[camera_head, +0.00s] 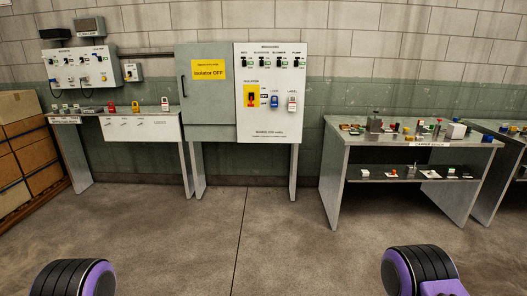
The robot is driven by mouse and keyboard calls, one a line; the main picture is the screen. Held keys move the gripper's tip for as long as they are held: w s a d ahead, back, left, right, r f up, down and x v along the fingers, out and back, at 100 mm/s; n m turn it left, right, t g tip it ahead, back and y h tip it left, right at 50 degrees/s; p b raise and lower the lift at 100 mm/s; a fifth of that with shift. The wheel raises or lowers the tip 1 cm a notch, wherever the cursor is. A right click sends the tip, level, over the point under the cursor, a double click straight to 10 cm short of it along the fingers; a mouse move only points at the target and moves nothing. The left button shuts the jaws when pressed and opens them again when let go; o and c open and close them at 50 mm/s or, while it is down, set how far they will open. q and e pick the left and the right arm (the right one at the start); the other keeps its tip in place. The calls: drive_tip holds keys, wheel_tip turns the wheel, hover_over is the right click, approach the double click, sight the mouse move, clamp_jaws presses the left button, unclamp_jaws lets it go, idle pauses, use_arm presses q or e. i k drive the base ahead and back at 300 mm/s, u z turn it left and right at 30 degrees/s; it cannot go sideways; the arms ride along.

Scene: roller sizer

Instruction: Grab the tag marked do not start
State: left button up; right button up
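No tag can be read as "do not start" at this size. A small white and red tag-like piece (292,104) hangs on the front of the white control panel (270,126), right of a blue padlock-like piece (275,101). Another small white tag-like piece (165,104) stands at the right end of the left bench (140,126). Several small white pieces, including a flat one (431,174), lie on the lower shelf of the right bench (345,150). Neither gripper shows; only purple and black parts of my arms appear at the bottom corners, far from these things.
A grey cabinet door with a yellow "Isolator OFF" sign (208,69) adjoins the panel. Red (111,107) and yellow (135,107) padlock-like pieces are on the left bench. Cardboard boxes (30,155) stand at far left. The floor (240,225) before the benches is clear.

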sight(292, 104)
drive_tip(key=z, duration=0.3)
drive_tip(key=i, duration=2.55)
drive_tip(key=z, duration=0.35)
drive_tip(key=i, duration=1.6)
drive_tip(key=z, duration=0.05)
